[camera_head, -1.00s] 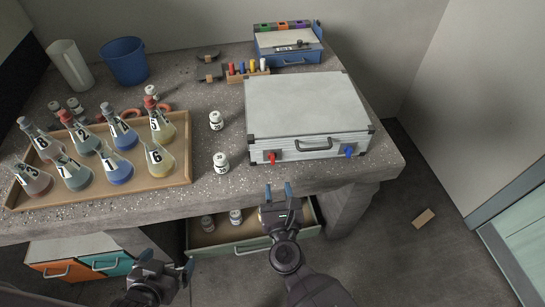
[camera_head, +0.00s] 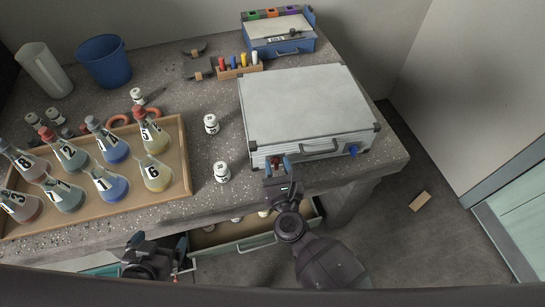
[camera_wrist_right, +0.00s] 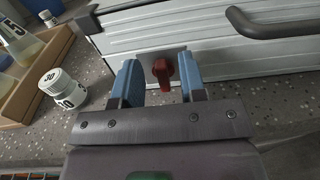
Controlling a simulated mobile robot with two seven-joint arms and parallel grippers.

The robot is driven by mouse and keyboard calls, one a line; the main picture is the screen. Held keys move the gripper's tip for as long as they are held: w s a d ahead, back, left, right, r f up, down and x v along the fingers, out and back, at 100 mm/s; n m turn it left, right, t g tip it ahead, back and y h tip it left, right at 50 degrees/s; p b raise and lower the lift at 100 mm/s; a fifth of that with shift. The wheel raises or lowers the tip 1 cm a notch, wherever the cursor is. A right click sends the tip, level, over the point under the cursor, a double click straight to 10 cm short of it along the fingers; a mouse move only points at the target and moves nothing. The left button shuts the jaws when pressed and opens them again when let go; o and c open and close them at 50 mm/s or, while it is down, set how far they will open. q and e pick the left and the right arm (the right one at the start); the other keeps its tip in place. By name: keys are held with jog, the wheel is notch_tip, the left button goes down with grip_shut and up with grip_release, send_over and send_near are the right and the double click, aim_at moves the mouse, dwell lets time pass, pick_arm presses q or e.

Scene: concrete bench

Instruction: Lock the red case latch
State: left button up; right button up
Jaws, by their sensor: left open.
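The silver case (camera_head: 300,98) lies closed on the bench, its front face and dark handle (camera_head: 319,149) towards me. The red latch (camera_wrist_right: 162,72) is on the left of that front face, its lever pointing roughly upright in the right wrist view; in the head view my gripper partly covers it. The blue latch (camera_head: 352,150) is on the right of the face. My right gripper (camera_wrist_right: 160,82) is open, its blue fingers on either side of the red latch with gaps visible. My left gripper (camera_head: 163,248) is open and empty, low in front of the bench edge.
A wooden tray (camera_head: 186,160) of numbered flasks is at the left. White jars (camera_head: 222,172) stand between tray and case. An open drawer (camera_head: 240,246) is below the bench edge. A blue box (camera_head: 280,45) stands behind the case.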

jog(key=shift+w, duration=0.15)
grip_shut()
dwell(0.4)
jog(key=n, duration=0.4)
jog(key=shift+a, duration=0.3)
jog(key=shift+a+n, duration=0.15)
jog(key=shift+n, duration=1.25)
